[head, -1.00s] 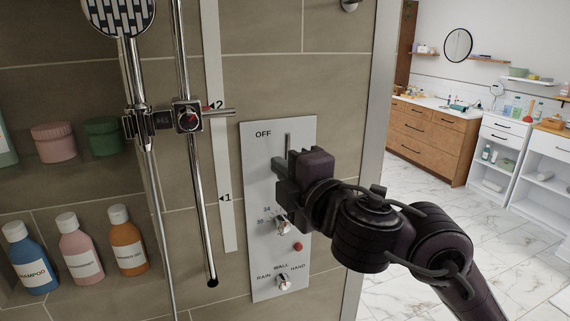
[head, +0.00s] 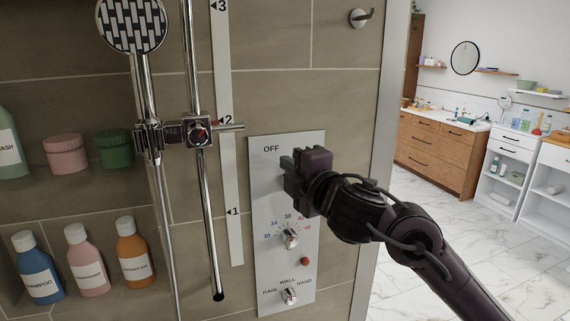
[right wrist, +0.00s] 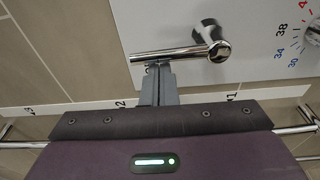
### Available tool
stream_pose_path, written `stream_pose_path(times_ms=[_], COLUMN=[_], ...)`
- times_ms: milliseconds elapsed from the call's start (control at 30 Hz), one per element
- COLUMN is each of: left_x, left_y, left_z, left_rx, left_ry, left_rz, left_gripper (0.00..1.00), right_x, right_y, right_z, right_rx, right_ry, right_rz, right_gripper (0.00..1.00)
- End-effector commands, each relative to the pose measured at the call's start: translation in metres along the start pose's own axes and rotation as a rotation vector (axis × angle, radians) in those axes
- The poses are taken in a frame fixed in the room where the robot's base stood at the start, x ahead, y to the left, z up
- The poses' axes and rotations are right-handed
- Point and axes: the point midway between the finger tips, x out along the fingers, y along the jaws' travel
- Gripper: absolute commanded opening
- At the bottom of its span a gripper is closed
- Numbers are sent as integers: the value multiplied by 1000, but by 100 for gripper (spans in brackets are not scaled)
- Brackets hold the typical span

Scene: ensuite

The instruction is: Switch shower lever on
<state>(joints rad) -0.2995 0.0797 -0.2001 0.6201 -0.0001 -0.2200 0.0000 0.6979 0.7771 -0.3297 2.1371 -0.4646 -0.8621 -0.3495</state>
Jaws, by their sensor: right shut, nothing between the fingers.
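The shower lever (right wrist: 165,55) is a chrome bar with a rounded pivot end, on the white control panel (head: 262,195). In the right wrist view the bar runs left from its pivot, towards the higher scale numbers, so it points up the wall. In the head view my right gripper hides it, just below the OFF label. My right gripper (head: 288,166) is shut and empty. Its fingertips (right wrist: 159,70) are right beside the bar, on the scale side; I cannot tell whether they touch it. My left gripper is not in view.
Below on the panel are a temperature dial (head: 290,239), a red button (head: 305,261) and a WALL/RAIN/HAND selector (head: 289,296). A chrome shower rail (head: 207,220) and hand shower (head: 132,25) stand left. Bottles and jars sit in niches further left. The bathroom floor lies open at right.

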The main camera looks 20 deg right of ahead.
Motion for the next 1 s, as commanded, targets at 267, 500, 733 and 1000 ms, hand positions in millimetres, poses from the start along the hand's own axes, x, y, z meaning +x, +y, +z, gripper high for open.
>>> stream_pose_path(times_ms=[267, 500, 733, 1000], left_x=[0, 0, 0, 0], left_y=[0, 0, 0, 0], left_z=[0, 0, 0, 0], left_rx=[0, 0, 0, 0], left_ry=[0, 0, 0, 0], left_rz=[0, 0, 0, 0], left_gripper=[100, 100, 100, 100], right_x=[0, 0, -1, -1], right_y=[0, 0, 1, 1], right_z=[0, 3, 5, 9], right_rx=[6, 53, 85, 154], right_ry=[0, 0, 0, 0], right_rz=[1, 7, 12, 20], right_gripper=[0, 0, 0, 0])
